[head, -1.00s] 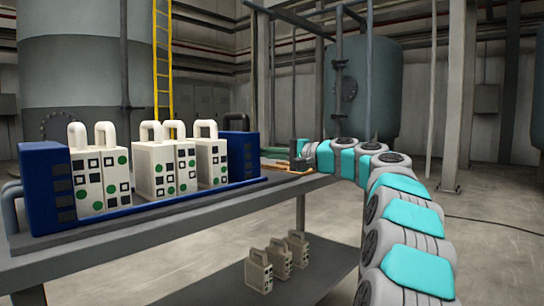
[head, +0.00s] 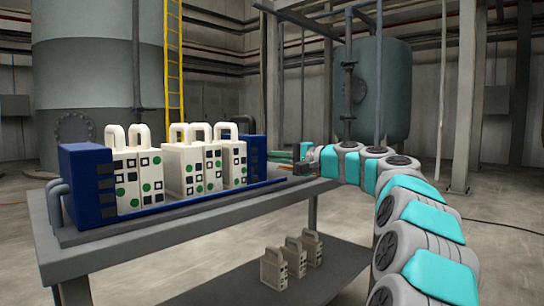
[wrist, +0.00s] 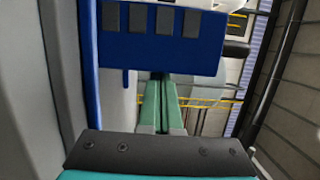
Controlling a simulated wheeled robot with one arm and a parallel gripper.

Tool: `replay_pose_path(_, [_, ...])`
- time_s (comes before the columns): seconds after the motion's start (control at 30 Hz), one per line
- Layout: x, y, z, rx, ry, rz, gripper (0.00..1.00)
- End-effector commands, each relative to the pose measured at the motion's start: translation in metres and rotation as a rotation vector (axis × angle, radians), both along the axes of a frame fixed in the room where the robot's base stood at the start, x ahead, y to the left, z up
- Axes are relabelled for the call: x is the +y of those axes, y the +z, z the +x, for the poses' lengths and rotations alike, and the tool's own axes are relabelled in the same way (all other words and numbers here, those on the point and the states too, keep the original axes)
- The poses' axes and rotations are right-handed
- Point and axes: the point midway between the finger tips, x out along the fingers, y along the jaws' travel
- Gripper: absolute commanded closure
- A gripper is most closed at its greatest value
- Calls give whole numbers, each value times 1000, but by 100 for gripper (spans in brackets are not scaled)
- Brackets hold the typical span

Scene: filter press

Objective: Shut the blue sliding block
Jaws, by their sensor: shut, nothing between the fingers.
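The filter press has two blue end blocks. The left one (head: 88,185) stands at the near left end of the rail, and the right one (head: 254,155) stands at the far end, beside white plates. The frames do not tell surely which one slides. My gripper (head: 301,156) is small in the head view, just right of the right block. In the wrist view my gripper (wrist: 160,80) shows as green fingers, shut and empty. Their tips are at the lower edge of a blue block (wrist: 160,50) with dark squares; I cannot tell whether they touch it.
White handled plates (head: 183,170) stand between the blocks in two groups with a gap. A blue rail (head: 220,196) runs along the front of the grey table (head: 200,235). Spare plates (head: 275,270) sit on the lower shelf. The floor in front is clear.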

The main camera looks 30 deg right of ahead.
Motion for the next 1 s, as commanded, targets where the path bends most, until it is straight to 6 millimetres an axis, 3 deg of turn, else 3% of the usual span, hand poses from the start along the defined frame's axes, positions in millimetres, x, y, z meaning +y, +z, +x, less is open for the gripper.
replay_pose_path(0.4, [30, -1, -11, 1, 3, -1, 100])
replay_pose_path(0.83, [29, -1, -11, 1, 3, -1, 100])
replay_pose_path(1.0, [20, 1, -8, 3, 4, 1, 100])
